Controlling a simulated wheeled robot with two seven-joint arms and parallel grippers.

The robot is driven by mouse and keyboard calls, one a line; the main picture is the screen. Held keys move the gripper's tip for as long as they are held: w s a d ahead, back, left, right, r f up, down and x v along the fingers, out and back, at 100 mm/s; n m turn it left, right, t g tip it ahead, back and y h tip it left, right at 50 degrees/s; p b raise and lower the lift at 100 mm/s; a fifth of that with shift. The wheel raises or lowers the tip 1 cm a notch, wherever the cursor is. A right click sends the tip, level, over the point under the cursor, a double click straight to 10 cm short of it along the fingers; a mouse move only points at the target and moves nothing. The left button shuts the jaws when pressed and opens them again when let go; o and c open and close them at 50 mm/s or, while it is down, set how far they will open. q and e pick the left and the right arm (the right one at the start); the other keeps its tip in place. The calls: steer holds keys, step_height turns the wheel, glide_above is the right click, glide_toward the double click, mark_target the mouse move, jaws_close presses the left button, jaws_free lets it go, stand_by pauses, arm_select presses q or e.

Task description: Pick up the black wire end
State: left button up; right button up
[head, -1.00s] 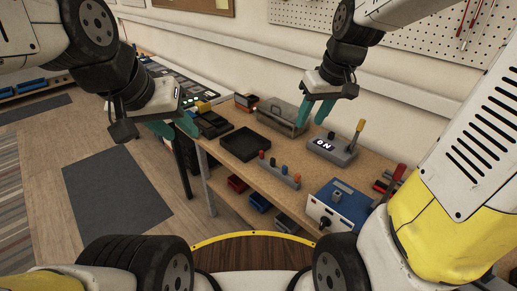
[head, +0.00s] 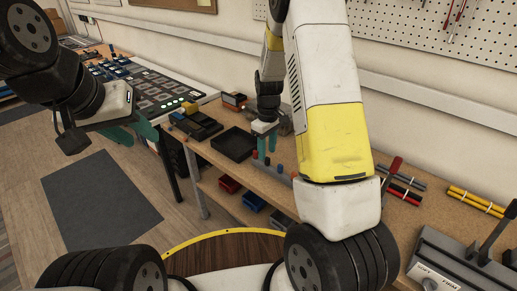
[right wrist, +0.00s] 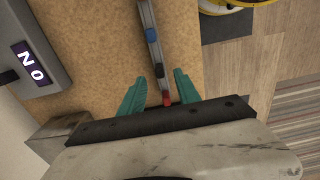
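A narrow grey rack (right wrist: 144,14) on the workbench holds a row of coloured wire ends. In the right wrist view a dark, seemingly black end (right wrist: 158,69) stands between a blue end (right wrist: 151,35) and a red end (right wrist: 166,99). My right gripper (right wrist: 156,78) is open and empty, its teal fingers on either side of the rack. The dark end lies between them near the fingertips, not gripped. In the head view my right gripper (head: 266,147) is over the rack's far end. My left gripper (head: 137,133) is open and empty, left of the bench.
A black tray (head: 234,145) lies left of the rack. A grey box marked NO (right wrist: 35,60) stands beside it in the right wrist view. Blue and red bins (head: 253,201) sit under the bench. Pliers, wire bundles (head: 475,200) and a grey lever device (head: 450,265) are at right.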

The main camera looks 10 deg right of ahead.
mark_target(267, 157)
step_height(267, 157, down, 4)
steer(key=shift+s+d+f, duration=0.1)
steer(key=shift+f, duration=0.05)
jaws_close()
stand_by(0.4)
